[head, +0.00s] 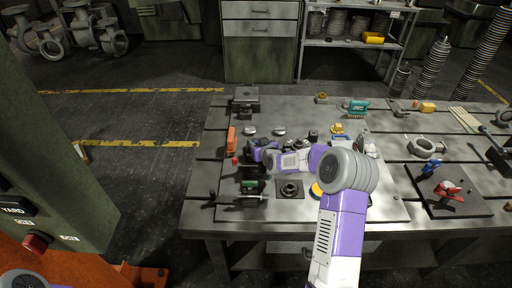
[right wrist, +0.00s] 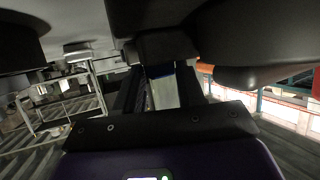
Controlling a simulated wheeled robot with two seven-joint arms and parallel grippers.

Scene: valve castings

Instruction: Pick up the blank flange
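Two small silvery discs, the left disc (head: 250,130) and the right disc (head: 280,131), lie on the steel table (head: 225,215) in the head view; either may be the blank flange, but I cannot tell which. A dark hubbed ring (head: 290,190) sits on a dark square plate nearer the front edge. My right gripper (head: 258,151) points left, low over the table, just in front of the discs and among dark fixtures. My left gripper is out of view.
An orange block (head: 231,138) and a dark box (head: 246,95) stand at the table's left. A green-handled clamp (head: 249,186) lies near the gripper. A teal tool (head: 357,107), a ring casting (head: 425,146) and red and blue clamps are to the right.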

